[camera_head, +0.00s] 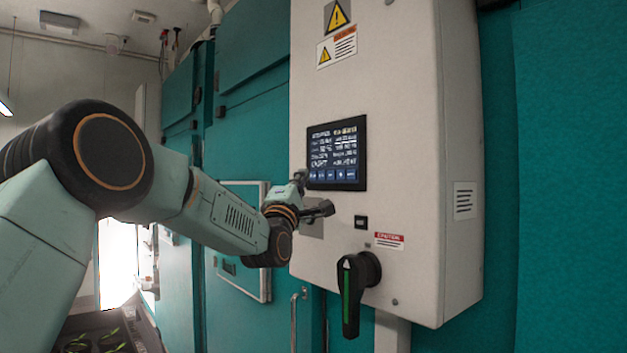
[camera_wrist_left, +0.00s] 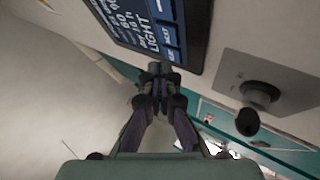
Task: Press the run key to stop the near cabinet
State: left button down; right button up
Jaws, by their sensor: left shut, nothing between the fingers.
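The control screen (camera_head: 337,152) is lit on the front of the pale control box (camera_head: 400,90). A row of blue keys (camera_head: 333,175) runs along its lower edge; their labels are too small to read in the head view. The screen (camera_wrist_left: 135,22) also shows in the left wrist view, with blue keys (camera_wrist_left: 170,36) along its edge. My left gripper (camera_head: 300,178) is shut and empty at the screen's lower left corner. In the left wrist view its fingertips (camera_wrist_left: 158,69) are together by the key row; I cannot tell whether they touch. My right gripper is out of view.
A black knob (camera_head: 319,210) sticks out just below my left gripper. A small black switch (camera_head: 361,222) and a large black rotary handle (camera_head: 350,290) are lower on the box. Teal cabinet doors (camera_head: 247,130) stand behind. A tray of seedlings (camera_head: 140,325) is at lower left.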

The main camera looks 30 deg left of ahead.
pick_arm(q)
jog(key=shift+s+a+r, duration=0.1)
jog(key=shift+s, duration=0.2)
jog(key=s+b, duration=0.1)
jog(key=s+a, duration=0.1)
jog(key=s, duration=0.1)
jog(key=s+b, duration=0.1)
jog(key=shift+s+a+b, duration=0.2)
jog(key=shift+a+b, duration=0.1)
jog(key=shift+a, duration=0.1)
jog(key=shift+w, duration=0.1)
dwell(0.5)
